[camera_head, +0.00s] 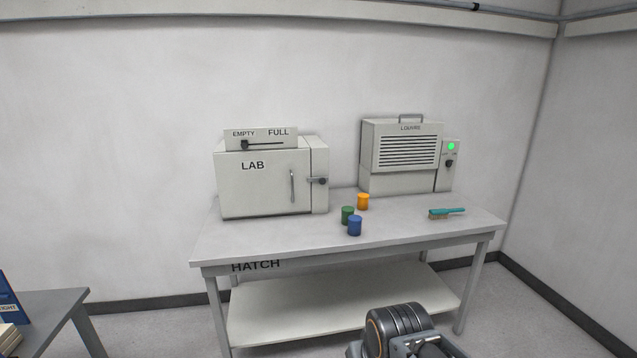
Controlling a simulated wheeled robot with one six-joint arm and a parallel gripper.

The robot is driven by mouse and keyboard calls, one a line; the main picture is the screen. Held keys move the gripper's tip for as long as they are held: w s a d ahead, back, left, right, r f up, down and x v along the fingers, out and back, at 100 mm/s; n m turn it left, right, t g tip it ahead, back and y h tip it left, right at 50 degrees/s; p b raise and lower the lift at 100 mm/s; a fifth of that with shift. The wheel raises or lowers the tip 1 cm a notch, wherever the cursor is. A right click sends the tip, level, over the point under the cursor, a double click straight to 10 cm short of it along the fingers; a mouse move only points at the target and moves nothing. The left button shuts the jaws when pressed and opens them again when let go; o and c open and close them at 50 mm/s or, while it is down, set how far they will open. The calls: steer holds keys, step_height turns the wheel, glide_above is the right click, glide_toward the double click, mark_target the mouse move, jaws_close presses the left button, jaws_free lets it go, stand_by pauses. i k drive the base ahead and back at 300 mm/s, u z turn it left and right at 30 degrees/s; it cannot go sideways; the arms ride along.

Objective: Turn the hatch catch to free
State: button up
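A label reading HATCH (255,266) shows below the front edge of the table, at its left end. The hatch itself and its catch cannot be made out there; the tabletop overhangs that spot. The box marked LAB (250,190) on the table has a door with an upright handle (292,186). A dark-knobbed catch (318,181) sits to the right of that handle and lies about level. A dark rounded part of my arm shows at the bottom, right of centre. My gripper's fingers are not in view.
The table (300,240) holds a louvred box (405,150) with a green light, green (347,215), blue (355,226) and orange (363,201) cups, and a teal brush (447,213). A lower shelf (290,312) is bare. A grey side table (55,310) stands at left.

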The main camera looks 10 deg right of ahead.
mark_target(322, 180)
steer(key=u, duration=0.45)
steer(key=i, duration=1.8)
steer(key=z, duration=0.2)
